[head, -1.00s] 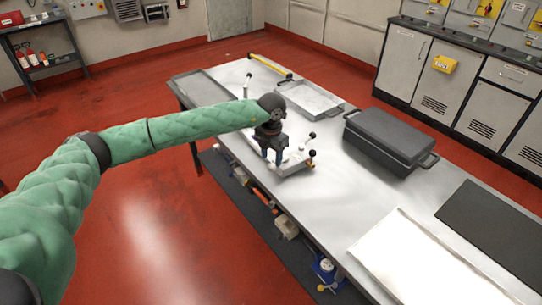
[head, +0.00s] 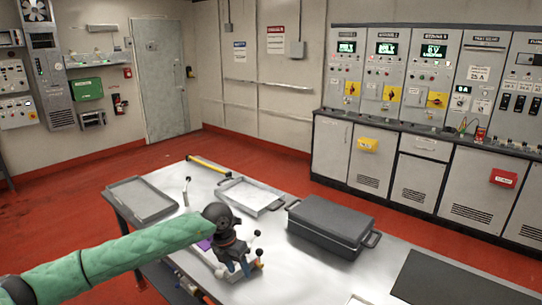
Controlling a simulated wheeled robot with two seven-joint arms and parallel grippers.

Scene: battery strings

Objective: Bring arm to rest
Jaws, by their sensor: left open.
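My left arm (head: 120,256) in its green sleeve reaches in from the lower left of the head view. My left gripper (head: 246,272) points down over the near side of the metal table (head: 330,277). It is open, beside a light fixture (head: 205,257) with black-knobbed levers (head: 258,235). The wrist hides part of this fixture, and I cannot tell whether the fingers touch it. My right gripper is not in view.
A dark lidded case (head: 328,225) stands right of the gripper. A shallow tray (head: 249,196) and a grey tray (head: 143,199) lie farther back, with a yellow-handled tool (head: 208,165). A black mat (head: 450,277) lies at right. Cabinets (head: 405,165) line the back wall.

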